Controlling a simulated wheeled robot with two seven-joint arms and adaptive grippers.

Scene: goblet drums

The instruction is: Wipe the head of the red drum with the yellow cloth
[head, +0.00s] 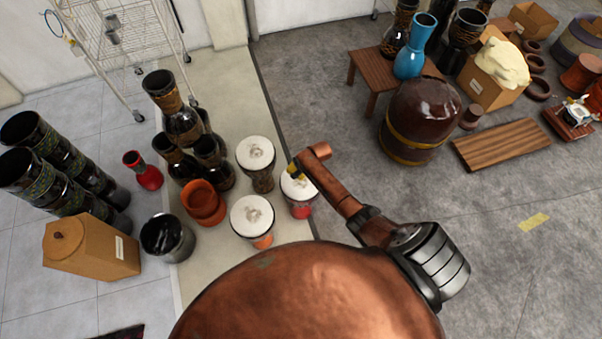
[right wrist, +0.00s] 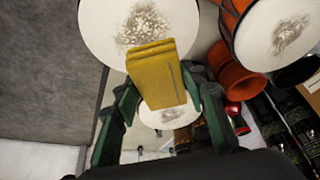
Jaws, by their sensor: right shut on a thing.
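The red drum (head: 302,212) stands upright on the pale floor strip. Its white head (head: 301,189) is partly hidden by my right gripper (head: 295,170). In the right wrist view, the right gripper (right wrist: 160,88) is shut on the folded yellow cloth (right wrist: 157,72), between its green fingers. The cloth also shows as a small yellow patch in the head view (head: 292,173), over the far left part of the red drum's head. A white head with a grey smudge (right wrist: 142,22) lies beyond the cloth. I cannot tell whether the cloth touches it. My left gripper is not in view.
An orange-based drum (head: 262,240) and a dark patterned drum (head: 262,180) stand close by on the left. Terracotta pots (head: 204,203) and dark drums (head: 181,122) crowd further left. A large brown barrel drum (head: 418,115) stands to the right, with bare grey floor before it.

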